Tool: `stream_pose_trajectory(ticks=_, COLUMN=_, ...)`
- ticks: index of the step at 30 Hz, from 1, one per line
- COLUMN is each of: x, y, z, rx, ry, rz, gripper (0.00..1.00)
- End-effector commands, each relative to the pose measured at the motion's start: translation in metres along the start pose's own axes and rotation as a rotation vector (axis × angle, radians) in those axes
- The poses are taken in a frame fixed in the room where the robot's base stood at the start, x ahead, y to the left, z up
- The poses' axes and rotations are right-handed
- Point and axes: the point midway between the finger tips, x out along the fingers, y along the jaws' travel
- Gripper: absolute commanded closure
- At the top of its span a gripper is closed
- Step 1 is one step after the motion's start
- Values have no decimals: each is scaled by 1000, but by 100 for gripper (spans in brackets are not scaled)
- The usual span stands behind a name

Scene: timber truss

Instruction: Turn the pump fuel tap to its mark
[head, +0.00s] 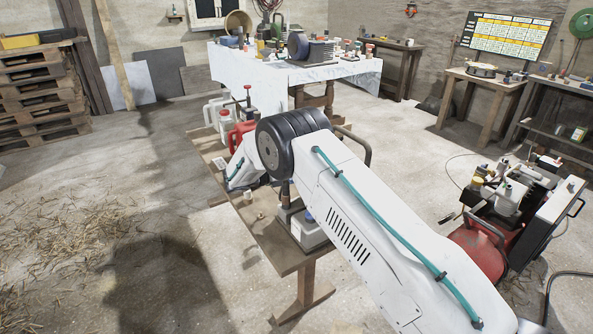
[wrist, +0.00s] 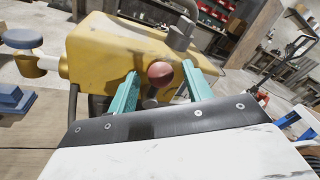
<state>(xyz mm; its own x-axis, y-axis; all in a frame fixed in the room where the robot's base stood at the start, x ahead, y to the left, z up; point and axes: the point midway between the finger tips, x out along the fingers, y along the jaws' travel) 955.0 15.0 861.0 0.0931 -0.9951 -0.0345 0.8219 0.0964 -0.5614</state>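In the wrist view a yellow housing (wrist: 105,52), which looks like the pump or its tank, fills the upper left. A round reddish-brown knob (wrist: 160,73) stands at its near side; I cannot tell whether it is the fuel tap. My gripper (wrist: 160,76) has its two teal fingers spread, one on each side of the knob, with gaps between. No tap mark can be made out. In the head view my arm hides the gripper and the yellow housing.
A wooden bench (head: 278,246) lies under my arm, with a red can (head: 241,131) and pale containers at its far end. A red-based machine (head: 478,252) stands at right. A cloth-covered table (head: 245,72) is behind. The floor at left is open, with straw.

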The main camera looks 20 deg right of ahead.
Motion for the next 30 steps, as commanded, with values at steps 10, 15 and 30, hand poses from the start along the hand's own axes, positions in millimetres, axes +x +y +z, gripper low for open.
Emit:
stream_pose_trajectory(ticks=10, x=-24, y=0, z=0, rx=0, ry=-2, rz=1, gripper=50)
stream_pose_trajectory(ticks=15, x=-54, y=0, z=0, rx=1, ry=-1, rz=1, gripper=50)
stream_pose_trajectory(ticks=30, x=-79, y=0, z=0, rx=0, ry=0, rz=1, gripper=50)
